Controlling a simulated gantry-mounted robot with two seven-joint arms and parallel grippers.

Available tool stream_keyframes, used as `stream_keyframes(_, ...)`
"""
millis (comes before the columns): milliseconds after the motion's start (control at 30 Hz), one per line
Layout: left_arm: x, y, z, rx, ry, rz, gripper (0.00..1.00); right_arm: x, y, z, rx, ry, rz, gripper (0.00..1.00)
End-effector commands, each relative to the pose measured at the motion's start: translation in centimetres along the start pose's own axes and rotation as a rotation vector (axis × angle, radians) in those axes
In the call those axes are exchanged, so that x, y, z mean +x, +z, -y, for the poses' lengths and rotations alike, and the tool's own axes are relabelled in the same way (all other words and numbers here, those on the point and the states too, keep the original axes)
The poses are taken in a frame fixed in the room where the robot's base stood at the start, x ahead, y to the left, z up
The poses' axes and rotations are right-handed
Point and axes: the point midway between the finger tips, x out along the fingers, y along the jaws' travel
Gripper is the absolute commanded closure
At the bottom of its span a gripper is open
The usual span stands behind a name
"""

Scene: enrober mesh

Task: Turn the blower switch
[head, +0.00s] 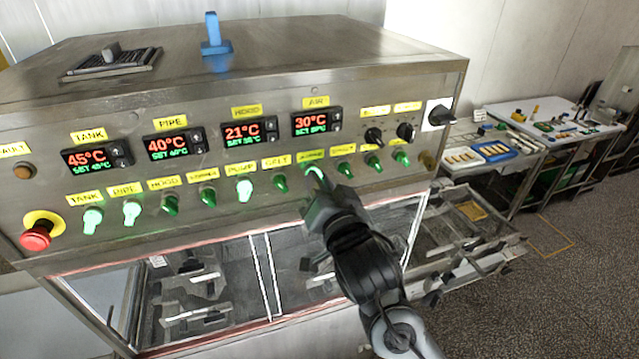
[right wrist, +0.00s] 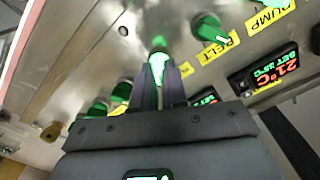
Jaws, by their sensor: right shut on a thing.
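The steel control panel (head: 225,165) has a row of green switches under yellow labels. My right gripper (head: 325,190) is shut on the switch just right of the belt switch (head: 280,184). The held green switch (head: 317,173) is lit bright; its label (head: 311,155) is too small to read surely. In the right wrist view, the gripper's fingers (right wrist: 161,82) close on both sides of this glowing switch (right wrist: 158,66), and the belt switch (right wrist: 208,28) stands beside it. My left gripper is not in view.
The tank switch (head: 92,221), pipe switch (head: 132,212) and pump switch (head: 244,190) also glow. Dark green switches (head: 345,170) sit close on the right. A red emergency button (head: 37,234) is at far left. Temperature displays (head: 240,134) are above. A work table (head: 545,107) stands behind right.

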Motion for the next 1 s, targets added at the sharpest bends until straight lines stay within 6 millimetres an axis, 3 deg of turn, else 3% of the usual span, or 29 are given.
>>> stream_keyframes(367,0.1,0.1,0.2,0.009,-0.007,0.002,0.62,0.0,0.0,0.0,-0.197,0.0,-0.001,1.0)
stream_keyframes(1000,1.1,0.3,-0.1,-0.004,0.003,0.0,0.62,0.0,0.1,0.1,-0.782,0.001,-0.002,1.0)
